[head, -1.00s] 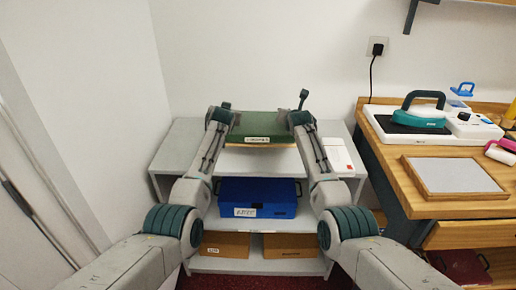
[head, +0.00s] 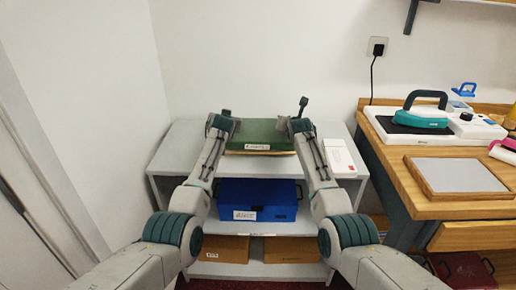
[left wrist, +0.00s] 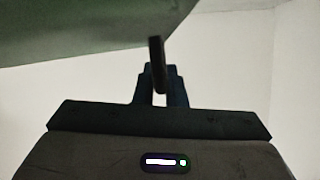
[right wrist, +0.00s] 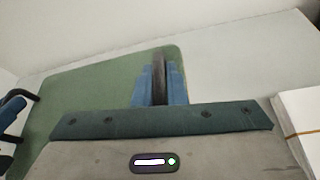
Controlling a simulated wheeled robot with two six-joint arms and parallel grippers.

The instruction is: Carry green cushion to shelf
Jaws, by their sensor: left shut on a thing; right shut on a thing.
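The green cushion (head: 262,134) is a flat block with a white label and a tan lower edge. It is level between my two grippers, over the top of the grey shelf unit (head: 170,155). I cannot tell whether it touches that top. My left gripper (head: 223,122) is shut on its left side, and my right gripper (head: 300,124) is shut on its right side. The cushion fills the upper left of the left wrist view (left wrist: 80,25). In the right wrist view the cushion (right wrist: 90,105) shows against a pale grey surface.
A white box (head: 340,158) lies on the shelf top at right. A blue case (head: 257,197) sits on the middle level, with brown boxes (head: 290,248) below. A wooden workbench (head: 440,208) with a heat press (head: 420,118) stands close on the right. Walls enclose the back and left.

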